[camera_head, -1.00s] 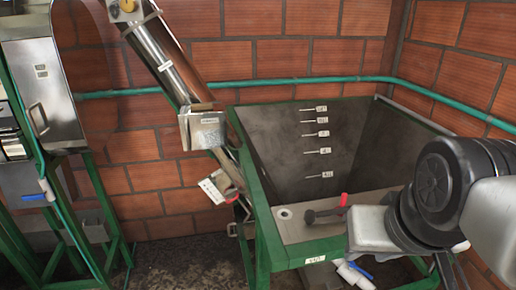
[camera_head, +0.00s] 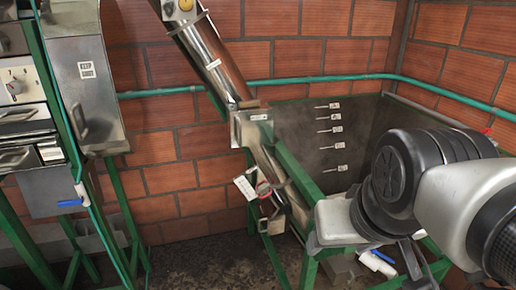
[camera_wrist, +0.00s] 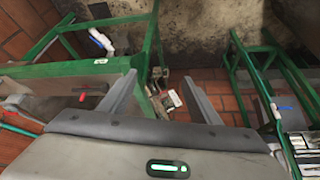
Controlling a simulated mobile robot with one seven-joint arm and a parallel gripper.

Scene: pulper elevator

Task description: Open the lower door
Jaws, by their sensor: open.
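The elevator's slanted metal tube (camera_head: 215,65) runs down to a metal box (camera_head: 250,128). Below the box is the elevator's lower end (camera_head: 268,200), with a white tag (camera_head: 245,187) and a red ring. The lower door cannot be told apart clearly there. In the wrist view, this small metal assembly (camera_wrist: 159,103) and a white tag (camera_wrist: 174,99) show low down between my fingers, apart from them. My gripper (camera_wrist: 161,78) is open and empty. In the head view its hand is at the green tank frame's near side, right of the elevator's lower end; its fingertips are unclear.
A green-framed tank (camera_head: 320,125) stands behind my arm. A blue-handled valve (camera_head: 380,262) sits below it. At left is a metal cabinet (camera_head: 85,85) on green legs, with another blue valve (camera_head: 70,203). Open dark floor (camera_head: 195,268) lies between.

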